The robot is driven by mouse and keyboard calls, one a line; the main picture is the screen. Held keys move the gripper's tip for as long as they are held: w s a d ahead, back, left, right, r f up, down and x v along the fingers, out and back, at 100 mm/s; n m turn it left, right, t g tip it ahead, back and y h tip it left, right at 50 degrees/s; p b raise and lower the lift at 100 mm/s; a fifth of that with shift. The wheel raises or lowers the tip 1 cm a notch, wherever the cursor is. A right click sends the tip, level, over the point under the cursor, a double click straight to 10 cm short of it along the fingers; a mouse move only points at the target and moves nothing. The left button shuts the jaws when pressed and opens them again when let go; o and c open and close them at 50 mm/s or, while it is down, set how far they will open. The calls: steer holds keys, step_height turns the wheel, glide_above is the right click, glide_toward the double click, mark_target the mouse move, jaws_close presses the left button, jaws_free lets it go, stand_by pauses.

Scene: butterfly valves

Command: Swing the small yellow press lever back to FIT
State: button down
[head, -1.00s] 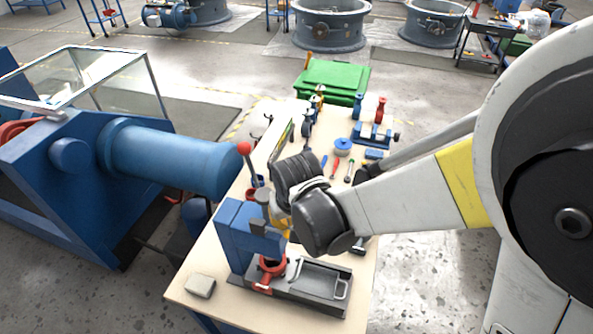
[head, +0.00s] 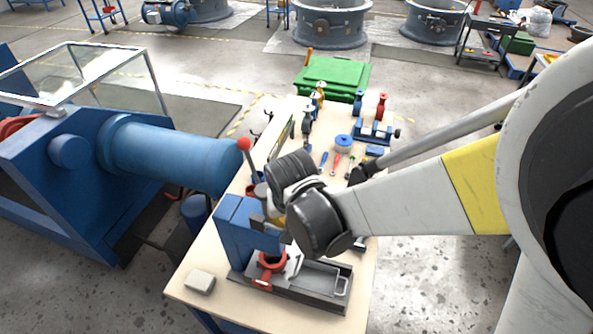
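The blue press (head: 240,230) stands at the near left of the bench. A small patch of yellow (head: 278,217), which may be the small yellow press lever, shows between the press head and my dark wrist; most of it is hidden. I cannot read a FIT mark. My gripper (head: 274,228) is at the front of the press head, mostly hidden behind my wrist. I cannot tell whether its fingers are open, or whether they touch the lever.
A red-knobbed lever (head: 245,145) rises behind the press. A red ring (head: 271,262) and a grey tray (head: 322,277) lie below its head. A pale block (head: 200,281) sits at the front left. Tools and a blue vise (head: 376,132) occupy the bench's far part.

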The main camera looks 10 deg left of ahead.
steer(key=s+m+b, duration=0.1)
steer(key=m, duration=0.1)
steer(key=s+m+h+b, duration=0.1)
steer(key=s+m, duration=0.1)
steer(key=shift+a+f+m+h, duration=0.1)
steer(key=shift+a+m+h, duration=0.1)
steer(key=shift+m+h, duration=0.1)
steer(key=s+a+m+g+h+b, duration=0.1)
steer(key=s+a+m+h+b, duration=0.1)
steer(key=m, duration=0.7)
steer(key=shift+s+a+b, duration=0.7)
steer(key=shift+s+a, duration=0.5)
steer(key=shift+a, duration=0.2)
steer(key=shift+r, duration=0.2)
